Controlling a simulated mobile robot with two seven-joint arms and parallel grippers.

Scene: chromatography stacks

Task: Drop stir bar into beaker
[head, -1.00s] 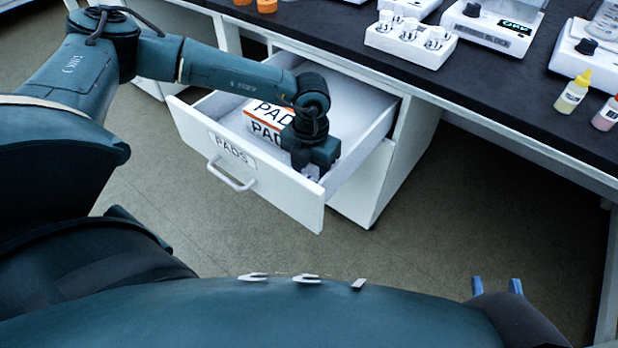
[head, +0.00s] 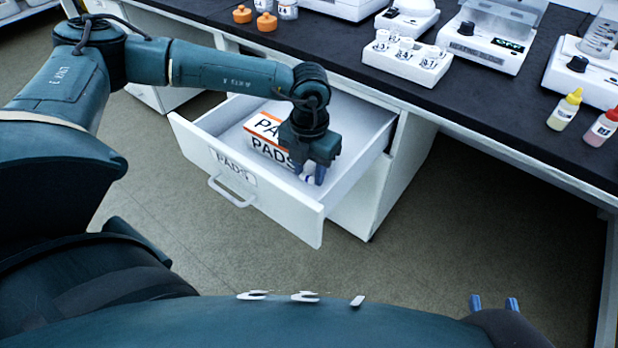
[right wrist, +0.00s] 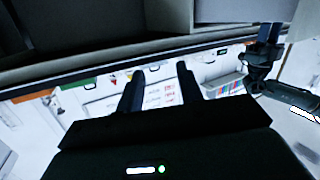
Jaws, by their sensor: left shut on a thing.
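My left gripper (head: 312,177) points down over the front right part of the open drawer, just inside its front panel. It is shut on a small white thing (head: 307,180), which looks like the stir bar and is partly hidden by the fingers. A clear graduated beaker (head: 601,36) stands on a white hotplate (head: 588,72) on the bench at the upper right, well away from the left gripper. My right gripper (head: 494,303) is low at the bottom right, its two blue fingers apart with nothing between them. Its fingers also show apart in the right wrist view (right wrist: 160,88).
The drawer (head: 228,165) labelled PADS is pulled out and holds a white and orange box (head: 268,152). On the dark bench (head: 480,100) stand a white vial rack (head: 408,60), another white device (head: 487,45), a yellow-capped bottle (head: 563,112) and a red-capped bottle (head: 603,128).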

